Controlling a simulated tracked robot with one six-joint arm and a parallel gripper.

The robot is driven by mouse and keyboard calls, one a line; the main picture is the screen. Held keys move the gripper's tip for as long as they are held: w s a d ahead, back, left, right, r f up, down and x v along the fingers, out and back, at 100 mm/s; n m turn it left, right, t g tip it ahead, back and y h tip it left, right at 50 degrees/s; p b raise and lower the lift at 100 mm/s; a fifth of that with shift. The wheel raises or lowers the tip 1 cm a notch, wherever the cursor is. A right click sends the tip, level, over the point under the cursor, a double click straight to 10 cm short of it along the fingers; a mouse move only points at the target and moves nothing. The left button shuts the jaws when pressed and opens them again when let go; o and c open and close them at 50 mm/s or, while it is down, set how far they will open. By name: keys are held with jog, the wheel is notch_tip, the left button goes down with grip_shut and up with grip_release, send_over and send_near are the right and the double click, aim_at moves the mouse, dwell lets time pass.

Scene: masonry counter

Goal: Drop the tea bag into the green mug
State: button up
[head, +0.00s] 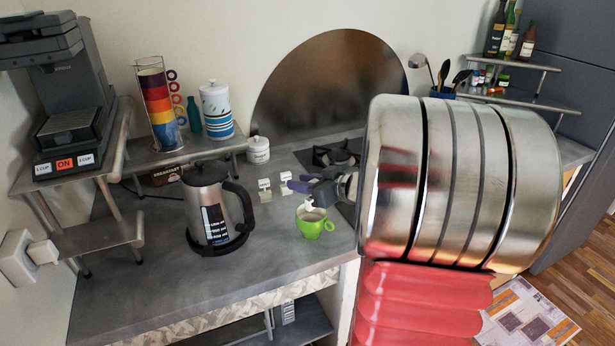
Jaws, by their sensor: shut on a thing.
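The green mug (314,227) stands upright on the grey counter, with its handle to the right. My gripper (297,186) is just above and behind the mug's opening, small and dark with purplish fingers. It is shut on the tea bag (308,204), of which a small white part shows below the fingers at the mug's rim. I cannot tell whether the bag is inside the mug or just above it. Two small white tags (265,186) stand on the counter left of the gripper. My arm hides the counter to the right.
A steel kettle (209,205) with a black handle stands left of the mug. A rack of coloured cups (157,100), a striped canister (216,108) and a coffee machine (68,105) are further left. A hob (335,157) lies behind. The front counter is clear.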

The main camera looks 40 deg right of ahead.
jog(key=shift+f, duration=0.45)
dwell(0.4)
jog(key=o, duration=1.1)
jog(key=shift+w, duration=0.1)
jog(key=shift+r, duration=0.15)
notch_tip(320, 180, up, 9)
dwell(1.6)
